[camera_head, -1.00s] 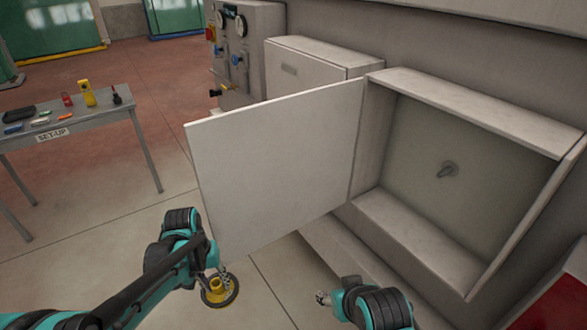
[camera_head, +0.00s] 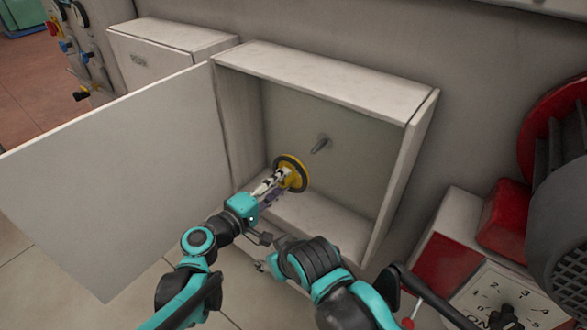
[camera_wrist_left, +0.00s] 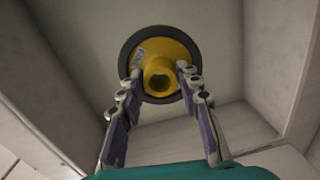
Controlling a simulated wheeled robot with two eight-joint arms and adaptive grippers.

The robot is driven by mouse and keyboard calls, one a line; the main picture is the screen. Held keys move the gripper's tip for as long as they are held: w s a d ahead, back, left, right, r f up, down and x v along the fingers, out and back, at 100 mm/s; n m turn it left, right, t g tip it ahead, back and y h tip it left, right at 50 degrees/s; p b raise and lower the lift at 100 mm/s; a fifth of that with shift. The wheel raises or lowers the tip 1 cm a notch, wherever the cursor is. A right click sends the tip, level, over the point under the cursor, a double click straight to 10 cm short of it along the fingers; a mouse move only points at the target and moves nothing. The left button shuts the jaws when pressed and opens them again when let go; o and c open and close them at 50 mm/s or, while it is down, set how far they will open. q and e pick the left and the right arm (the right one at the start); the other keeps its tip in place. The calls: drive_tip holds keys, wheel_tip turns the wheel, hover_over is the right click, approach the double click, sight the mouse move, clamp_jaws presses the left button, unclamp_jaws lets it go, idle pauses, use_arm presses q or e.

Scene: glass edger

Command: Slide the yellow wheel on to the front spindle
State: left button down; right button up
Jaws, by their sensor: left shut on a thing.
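The yellow wheel (camera_head: 298,174), a yellow disc with a dark rim and a central hub, is held inside the open cabinet. My left gripper (camera_head: 278,182) is shut on its hub. In the wrist view the fingers stand either side of the yellow wheel (camera_wrist_left: 150,53), whose hub bore faces me. The front spindle (camera_head: 320,144), a short grey shaft, sticks out of the cabinet's back wall, above and right of the wheel in the head view, apart from it there. The wrist view does not show the spindle. My right gripper (camera_head: 262,265) is low beneath the cabinet opening, its fingers too small to read.
The cabinet (camera_head: 325,84) has a top lip, side walls and a bottom ledge around the wheel. Its open door (camera_head: 115,170) stands to the left of my left arm. A red-and-white dial box (camera_head: 492,298) and a dark motor (camera_head: 562,170) are at the right.

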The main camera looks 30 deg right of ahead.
use_arm(q)
drive_tip(key=shift+d+r, duration=0.4)
drive_tip(key=shift+d, duration=0.2)
drive_tip(key=shift+d+r+t, duration=0.15)
drive_tip(key=shift+t, duration=0.25)
use_arm(e)
drive_tip(key=shift+w+d, duration=0.1)
drive_tip(key=shift+d, duration=0.1)
drive_tip(key=shift+d, duration=0.1)
use_arm(q)
drive_tip(key=shift+b+x, duration=0.35)
drive_tip(key=shift+x, duration=2.45)
use_arm(e)
drive_tip(key=shift+f, duration=0.35)
use_arm(q)
drive_tip(key=shift+r, duration=0.15)
use_arm(e)
drive_tip(key=shift+f, duration=0.15)
